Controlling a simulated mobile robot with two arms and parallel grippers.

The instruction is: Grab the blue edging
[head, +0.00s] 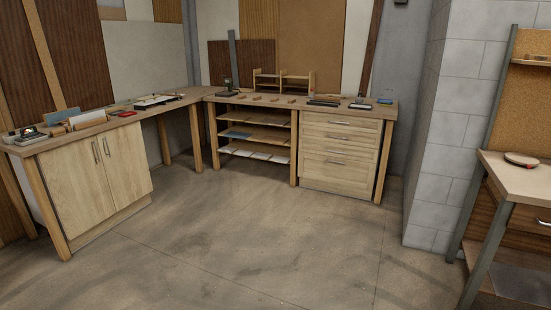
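Neither of my grippers is in view. Several blue things show, and I cannot tell which one is the blue edging. A light-blue block-like piece (62,115) stands among items on the left part of the workbench. A flat blue piece (238,134) lies on a shelf of the open unit under the back bench. A small blue item (385,101) lies at the right end of the back bench top. All three are far away and small.
An L-shaped workbench (190,97) runs along the left and back walls, with a two-door cabinet (95,175) and a drawer unit (338,155) below. A block pillar (450,140) and another bench (520,180) stand at right. The concrete floor (240,235) between is clear.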

